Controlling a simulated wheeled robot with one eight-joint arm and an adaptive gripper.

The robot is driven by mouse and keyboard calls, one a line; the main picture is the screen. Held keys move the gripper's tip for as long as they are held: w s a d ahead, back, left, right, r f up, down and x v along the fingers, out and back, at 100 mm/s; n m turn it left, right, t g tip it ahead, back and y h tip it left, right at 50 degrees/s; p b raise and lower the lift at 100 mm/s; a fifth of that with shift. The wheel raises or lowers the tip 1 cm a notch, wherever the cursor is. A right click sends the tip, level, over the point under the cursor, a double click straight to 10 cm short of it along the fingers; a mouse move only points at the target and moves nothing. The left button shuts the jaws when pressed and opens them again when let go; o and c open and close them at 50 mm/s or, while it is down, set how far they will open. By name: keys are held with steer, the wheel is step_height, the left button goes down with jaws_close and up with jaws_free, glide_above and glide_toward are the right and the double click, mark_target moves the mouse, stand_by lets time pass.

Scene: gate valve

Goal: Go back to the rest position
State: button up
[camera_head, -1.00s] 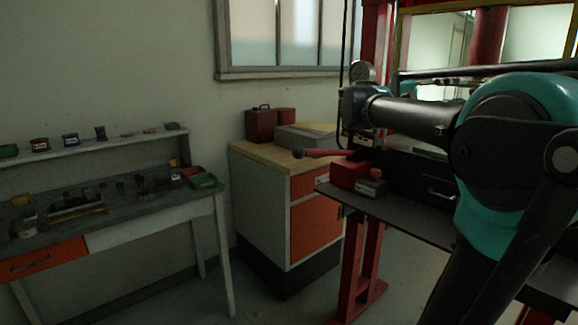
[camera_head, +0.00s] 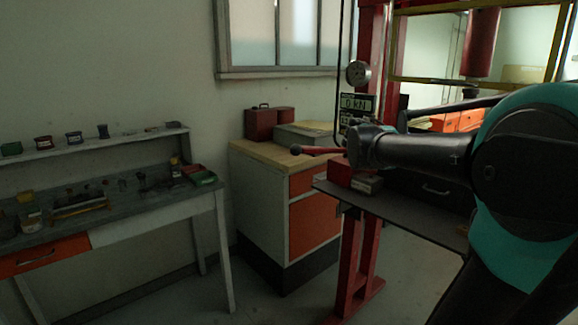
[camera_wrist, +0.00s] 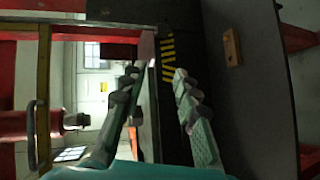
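My gripper (camera_wrist: 157,76) is open in the wrist view, its two fingers apart with nothing between them. In the head view, my arm comes in from the right and its dark forearm points left, in front of the red press frame (camera_head: 373,240). The fingers cannot be made out in the head view. No gate valve can be made out in either view.
A dark shelf (camera_head: 415,217) on the press carries a red box and a small block. A gauge (camera_head: 357,73) and display (camera_head: 356,103) hang on the frame. An orange-fronted cabinet (camera_head: 262,200) and a workbench (camera_head: 150,213) stand left. The floor between is clear.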

steer(key=s+a+f+t+y, duration=0.1)
steer(key=s+a+f+y, duration=0.2)
steer(key=f, duration=0.7)
steer(key=s+a+f+n+t+y, duration=0.15)
steer(key=a+f+y, duration=0.35)
steer(key=f, duration=0.5)
steer(key=s+a+f+m+y, duration=0.1)
steer(key=s+a+f+y, duration=0.3)
steer(key=f, duration=0.7)
steer(key=s+a+f+t+y, duration=0.1)
steer(key=s+a+f+y, duration=0.1)
steer(key=a+f, duration=0.4)
steer(key=a, duration=0.3)
steer(key=shift+s+a+f+y, duration=0.25)
steer(key=shift+s+a+y, duration=0.05)
steer(key=shift+s, duration=0.1)
steer(key=shift+t, duration=0.25)
